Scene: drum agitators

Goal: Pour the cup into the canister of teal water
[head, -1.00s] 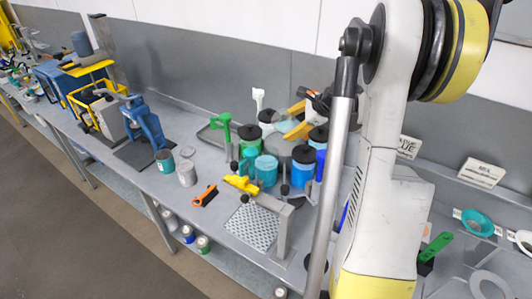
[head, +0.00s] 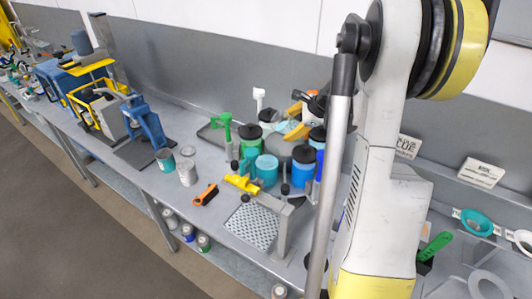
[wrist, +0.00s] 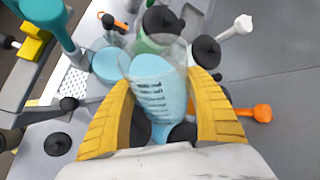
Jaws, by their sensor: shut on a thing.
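My gripper (head: 292,121) has yellow fingers and is shut on a clear cup (head: 284,128) above the group of canisters at the back of the bench. The wrist view shows the cup (wrist: 153,82) between both fingers, with pale blue liquid and dark graduation marks; its rim points away from my wrist, so it looks tilted. The teal canister (head: 266,173) stands in front of and below the cup, with a flat teal top and no black lid. It also shows in the wrist view (wrist: 107,66), left of the cup. I cannot see liquid leaving the cup.
A green canister (head: 248,153) and a blue canister (head: 303,176), both with black tops, stand close by. A perforated plate (head: 252,226), a yellow block (head: 242,183) and an orange-handled brush (head: 205,195) lie in front.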

